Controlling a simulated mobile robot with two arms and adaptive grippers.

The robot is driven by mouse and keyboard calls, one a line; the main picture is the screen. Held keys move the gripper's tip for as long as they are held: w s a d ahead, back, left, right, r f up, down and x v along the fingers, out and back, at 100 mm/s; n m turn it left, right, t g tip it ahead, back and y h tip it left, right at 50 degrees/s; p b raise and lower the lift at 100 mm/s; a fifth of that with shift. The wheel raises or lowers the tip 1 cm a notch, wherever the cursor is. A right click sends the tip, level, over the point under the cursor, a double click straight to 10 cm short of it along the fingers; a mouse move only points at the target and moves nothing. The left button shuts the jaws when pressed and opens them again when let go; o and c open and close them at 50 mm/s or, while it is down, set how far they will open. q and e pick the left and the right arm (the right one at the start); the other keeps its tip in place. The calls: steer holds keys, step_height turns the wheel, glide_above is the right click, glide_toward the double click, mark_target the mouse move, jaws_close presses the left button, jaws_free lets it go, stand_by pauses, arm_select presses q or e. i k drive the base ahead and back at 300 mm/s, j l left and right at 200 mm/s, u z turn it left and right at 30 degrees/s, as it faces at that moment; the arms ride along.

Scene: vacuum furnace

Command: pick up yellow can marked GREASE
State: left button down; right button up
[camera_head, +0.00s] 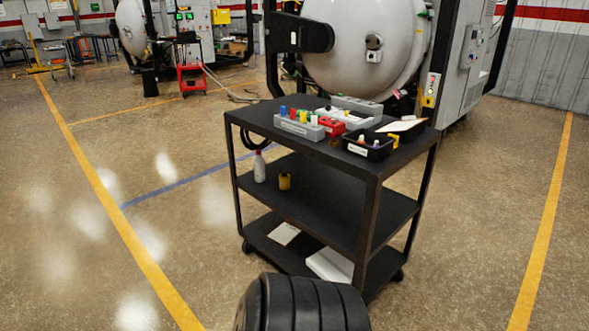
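A small yellow can (285,181) stands upright on the middle shelf of a black three-tier cart (345,205). Its marking is too small to read. A white bottle with a red cap (259,167) stands to its left on the same shelf. The top shelf is above the can, and the side facing me looks open. Neither of my grippers is in view.
The cart's top holds a grey rack of coloured items (299,128), a red box (331,126) and a black bin (367,148). The bottom shelf holds a white box (330,265). A large furnace (365,50) stands behind. The floor left and right is clear.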

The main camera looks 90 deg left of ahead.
mark_target(285, 178)
steer(key=u, duration=2.85)
steer(key=i+j+u, duration=0.4)
steer(key=i, duration=0.35)
steer(key=i+u, duration=0.35)
steer(key=i, duration=0.4)
steer(key=i+u, duration=0.15)
steer(key=i, duration=1.2)
steer(key=i+z, duration=0.4)
steer(key=i+j+z, duration=0.2)
steer(key=i+z, duration=0.25)
